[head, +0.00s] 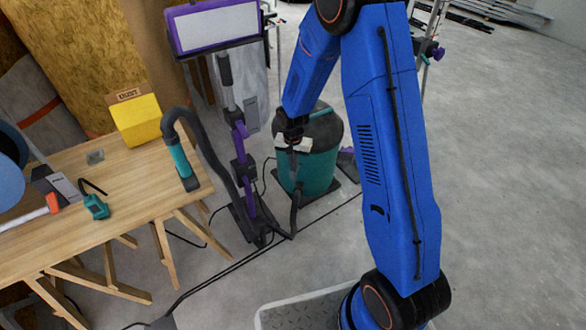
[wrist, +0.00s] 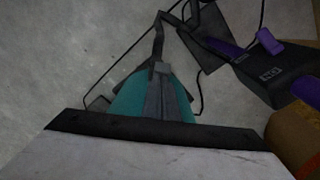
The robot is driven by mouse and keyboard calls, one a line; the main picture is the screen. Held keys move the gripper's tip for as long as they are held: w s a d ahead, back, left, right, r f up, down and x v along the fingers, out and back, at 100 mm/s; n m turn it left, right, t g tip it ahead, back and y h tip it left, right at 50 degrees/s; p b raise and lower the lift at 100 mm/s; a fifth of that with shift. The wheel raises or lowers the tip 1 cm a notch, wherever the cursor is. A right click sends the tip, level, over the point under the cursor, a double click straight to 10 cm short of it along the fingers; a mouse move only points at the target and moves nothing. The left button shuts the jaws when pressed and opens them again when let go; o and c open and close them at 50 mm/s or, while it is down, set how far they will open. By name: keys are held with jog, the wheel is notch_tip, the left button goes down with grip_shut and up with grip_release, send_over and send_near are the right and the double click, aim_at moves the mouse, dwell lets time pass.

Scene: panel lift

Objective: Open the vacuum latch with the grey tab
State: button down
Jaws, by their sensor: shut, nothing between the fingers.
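The vacuum (head: 322,165) is a teal-green canister with a black lid on the floor beyond the workbench. Its teal body also shows in the wrist view (wrist: 126,103). My gripper (head: 293,172) hangs in front of the canister in the head view, pointing down, its fingers together and empty. In the wrist view the closed grey fingers (wrist: 162,72) lie across the middle of the teal body. Whether they touch it I cannot tell. I cannot clearly make out the latch or its grey tab; my gripper hides part of the canister's front.
A purple-framed lift stand (head: 240,165) with a white panel (head: 217,27) stands left of the vacuum. A black hose (head: 295,205) and cables cross the floor.

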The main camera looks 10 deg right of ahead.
jog(key=shift+w+d+r, duration=0.15)
jog(key=shift+w+r, duration=0.05)
jog(key=shift+r, duration=0.35)
jog(key=shift+w+d+r, duration=0.1)
jog(key=shift+w+r, duration=0.05)
jog(key=shift+r, duration=0.5)
jog(key=shift+w+d+r, duration=0.1)
jog(key=shift+w+r, duration=0.05)
jog(key=shift+r, duration=0.45)
jog(key=s+a+r, duration=0.3)
jog(key=s+r, duration=0.1)
jog(key=r, duration=0.5)
jog(key=s+d+r+n+t, duration=0.1)
jog(key=s+d+r, duration=0.2)
jog(key=s+r, duration=0.5)
jog(key=s+d+r+n+t, duration=0.15)
jog(key=s+d+r, duration=0.25)
jog(key=s+r, duration=0.4)
jog(key=s+d+r+n+t, duration=0.1)
jog(key=s+d+r, duration=0.1)
jog(key=s, duration=0.7)
jog(key=s+d+r+n, duration=0.1)
jog(key=s+r, duration=0.3)
jog(key=s, duration=0.4)
jog(key=shift+s+d+r+n+t, duration=0.35)
jog(key=shift+n, duration=0.4)
jog(key=c, duration=2.4)
grip_release()
jog(key=shift+c, duration=0.2)
